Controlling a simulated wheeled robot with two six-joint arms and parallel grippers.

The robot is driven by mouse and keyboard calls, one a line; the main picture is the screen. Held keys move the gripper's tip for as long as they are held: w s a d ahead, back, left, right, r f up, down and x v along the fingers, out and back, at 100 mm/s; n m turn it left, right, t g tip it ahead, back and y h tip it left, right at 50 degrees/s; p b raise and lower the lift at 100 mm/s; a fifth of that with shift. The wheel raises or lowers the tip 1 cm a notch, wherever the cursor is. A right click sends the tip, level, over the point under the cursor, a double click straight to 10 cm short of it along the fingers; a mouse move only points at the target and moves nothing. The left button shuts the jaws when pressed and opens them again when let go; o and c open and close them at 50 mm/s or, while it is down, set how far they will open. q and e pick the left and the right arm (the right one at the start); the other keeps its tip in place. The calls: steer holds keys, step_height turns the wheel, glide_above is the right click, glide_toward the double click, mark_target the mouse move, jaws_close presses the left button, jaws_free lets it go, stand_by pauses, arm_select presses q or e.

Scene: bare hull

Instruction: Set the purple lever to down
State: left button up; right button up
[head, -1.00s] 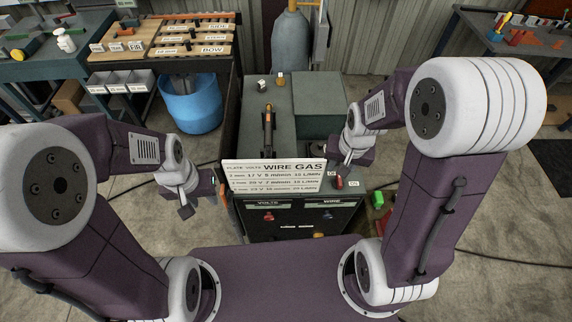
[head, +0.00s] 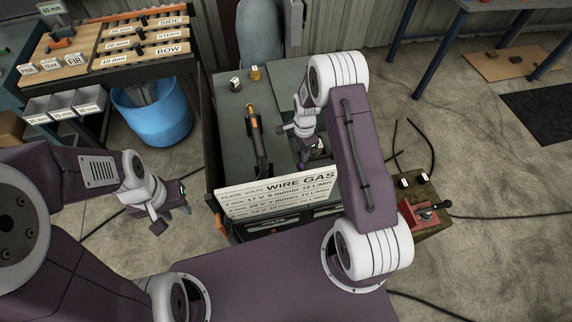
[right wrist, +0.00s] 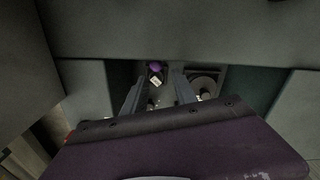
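The purple lever shows as a small purple knob (right wrist: 155,68) in the right wrist view, with a white tag just below it. It sits in a recess between grey panels, beyond my fingertips. My right gripper (right wrist: 158,84) is open, with one finger on each side of the line to the knob and nothing between them. My left gripper (head: 172,217) is open and empty, left of the machine.
The welding machine (head: 232,100) carries a torch (head: 257,140) and a settings sign (head: 277,192) at its front. A blue bin (head: 152,118) stands to the left. A red vise-like tool (head: 423,216) is on a small stand at right. Cables lie on the floor.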

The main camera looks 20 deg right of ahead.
mark_target(301, 164)
steer(key=shift+s+d+f, duration=0.1)
steer(key=shift+s+f, duration=0.15)
steer(key=shift+f, duration=0.05)
steer(key=shift+s+r, duration=0.25)
steer(key=shift+s, duration=0.05)
steer(key=shift+s+f, duration=0.1)
steer(key=f, duration=0.2)
steer(key=f+p, duration=0.1)
steer(key=f, duration=0.4)
steer(key=shift+w+f, duration=0.35)
steer(key=shift+f, duration=0.6)
arm_select(q)
steer(key=shift+s+r, duration=0.5)
arm_select(e)
jaws_close()
steer(key=shift+w, duration=0.1)
